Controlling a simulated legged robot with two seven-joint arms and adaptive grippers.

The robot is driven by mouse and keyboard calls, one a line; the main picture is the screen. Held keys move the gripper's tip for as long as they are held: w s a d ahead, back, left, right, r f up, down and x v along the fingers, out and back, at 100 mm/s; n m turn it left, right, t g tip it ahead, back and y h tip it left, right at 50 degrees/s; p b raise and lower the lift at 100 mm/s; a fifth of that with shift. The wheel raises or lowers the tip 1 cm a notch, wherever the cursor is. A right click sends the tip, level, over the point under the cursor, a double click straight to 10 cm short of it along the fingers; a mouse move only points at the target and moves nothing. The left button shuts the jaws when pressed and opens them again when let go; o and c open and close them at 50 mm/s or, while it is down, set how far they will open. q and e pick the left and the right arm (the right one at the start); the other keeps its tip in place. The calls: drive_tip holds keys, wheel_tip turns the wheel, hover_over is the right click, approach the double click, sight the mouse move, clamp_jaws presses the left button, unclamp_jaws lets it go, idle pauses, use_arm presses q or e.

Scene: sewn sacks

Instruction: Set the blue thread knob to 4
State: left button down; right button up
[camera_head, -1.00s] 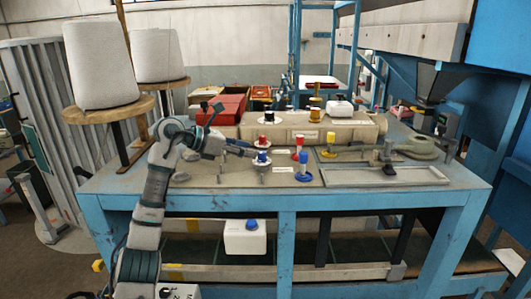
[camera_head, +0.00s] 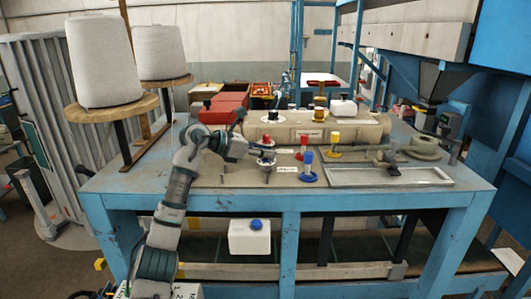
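Small thread dials with coloured knobs stand on the blue workbench (camera_head: 130,185). My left gripper (camera_head: 258,151) is at the front left dial (camera_head: 266,161), with its fingers level with the dial's top. The blue knob on that dial does not show clearly now, and neither do the dial's marks. I cannot tell whether the fingers touch the knob or are closed. A red knob (camera_head: 267,139) shows just behind. To the right stand a blue post (camera_head: 308,159) and a yellow post (camera_head: 335,137). My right gripper is not in view.
A metal tray (camera_head: 435,183) lies at the bench's right. Red boxes (camera_head: 222,107) stand at the back left. Two thread cones (camera_head: 100,62) stand left. A white box with a blue cap (camera_head: 249,238) is below the bench top.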

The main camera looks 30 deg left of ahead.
use_arm(q)
drive_tip(key=shift+s+a+f, duration=0.15)
drive_tip(key=shift+a+f, duration=0.05)
drive_tip(key=shift+a, duration=0.15)
drive_tip(key=shift+d, duration=0.25)
drive_tip(key=shift+n+t+y, duration=0.3)
drive_tip(key=shift+y, duration=0.2)
drive_tip(key=n+t+y+b, duration=0.1)
drive_tip(key=n+y, duration=0.2)
drive_tip(key=shift+s+d+t, duration=0.1)
drive_tip(key=shift+t, duration=0.3)
drive_tip(key=shift+d+n+t+y+b, duration=0.15)
drive_tip(key=shift+n+t+y+b, duration=0.4)
drive_tip(key=shift+n+y, duration=2)
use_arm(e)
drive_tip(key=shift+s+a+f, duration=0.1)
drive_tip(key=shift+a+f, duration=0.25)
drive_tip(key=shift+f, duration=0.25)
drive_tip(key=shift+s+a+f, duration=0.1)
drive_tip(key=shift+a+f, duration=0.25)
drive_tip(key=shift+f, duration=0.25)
use_arm(q)
drive_tip(key=shift+f+y, duration=0.1)
drive_tip(key=shift+y, duration=0.35)
